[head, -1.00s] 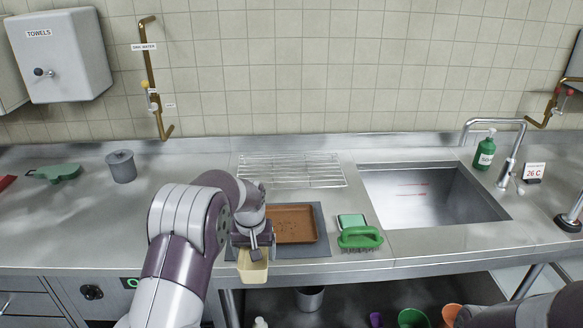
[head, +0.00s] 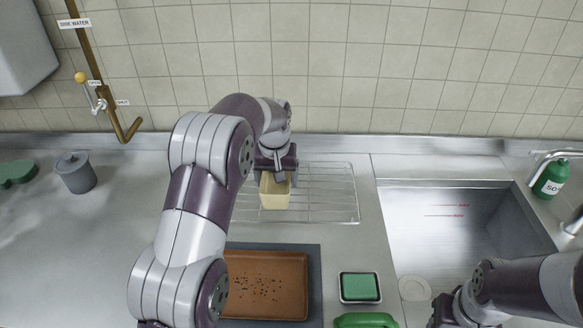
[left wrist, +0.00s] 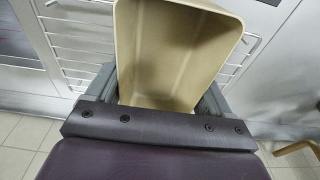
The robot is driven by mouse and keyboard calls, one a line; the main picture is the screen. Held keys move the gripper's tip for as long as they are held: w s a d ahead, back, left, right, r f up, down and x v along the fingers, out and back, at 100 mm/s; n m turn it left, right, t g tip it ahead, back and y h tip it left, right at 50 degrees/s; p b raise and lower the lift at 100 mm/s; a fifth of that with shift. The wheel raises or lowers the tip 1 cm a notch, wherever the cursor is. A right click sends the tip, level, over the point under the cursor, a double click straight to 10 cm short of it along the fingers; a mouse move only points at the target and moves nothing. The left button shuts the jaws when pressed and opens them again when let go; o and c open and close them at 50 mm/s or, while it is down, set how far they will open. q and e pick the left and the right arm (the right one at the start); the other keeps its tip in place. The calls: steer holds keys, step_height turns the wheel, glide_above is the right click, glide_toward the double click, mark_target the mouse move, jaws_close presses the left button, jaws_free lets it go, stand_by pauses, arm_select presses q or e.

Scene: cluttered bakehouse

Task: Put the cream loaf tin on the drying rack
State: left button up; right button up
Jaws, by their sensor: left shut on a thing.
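The cream loaf tin (head: 276,194) is held by my left gripper (head: 276,168), which is shut on it. The tin is over the wire drying rack (head: 325,195) at the back of the counter; I cannot tell whether it touches the wires. In the left wrist view the open tin (left wrist: 175,50) fills the middle between the fingers, with rack wires (left wrist: 70,45) behind it. My right gripper (head: 462,312) shows at the bottom right, by the sink edge; its fingers are too cut off to judge.
A brown tray (head: 265,285) on a dark mat (head: 314,262) lies in front of the rack. A green sponge in a dish (head: 360,287) and a green brush (head: 365,321) are to its right. The sink (head: 450,215), soap bottle (head: 550,178) and grey pot (head: 76,172) stand further off.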

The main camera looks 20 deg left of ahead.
arm_select(q)
steer(key=a, duration=0.1)
steer(key=a+f+p, duration=0.1)
steer(key=a+p, duration=0.1)
steer(key=a, duration=0.1)
steer(key=shift+w+f, duration=0.2)
steer(key=shift+w, duration=0.2)
steer(key=p, duration=0.2)
glide_above(255, 193)
step_height(255, 193, down, 5)
steer(key=shift+s+d+r, duration=0.15)
steer(key=shift+s+f, duration=0.15)
steer(key=shift+f, duration=0.3)
step_height(255, 193, down, 3)
steer(key=shift+f+p, duration=0.1)
steer(key=shift+p, duration=0.3)
steer(key=shift+w, duration=0.2)
steer(key=shift+s+f+b, duration=0.15)
steer(key=shift+f+b, duration=0.05)
steer(key=shift+b, duration=0.1)
steer(key=o, duration=1)
steer(key=shift+r, duration=0.1)
arm_select(e)
steer(key=r, duration=0.1)
steer(key=s+r, duration=0.1)
steer(key=r, duration=0.3)
steer(key=shift+s, duration=0.25)
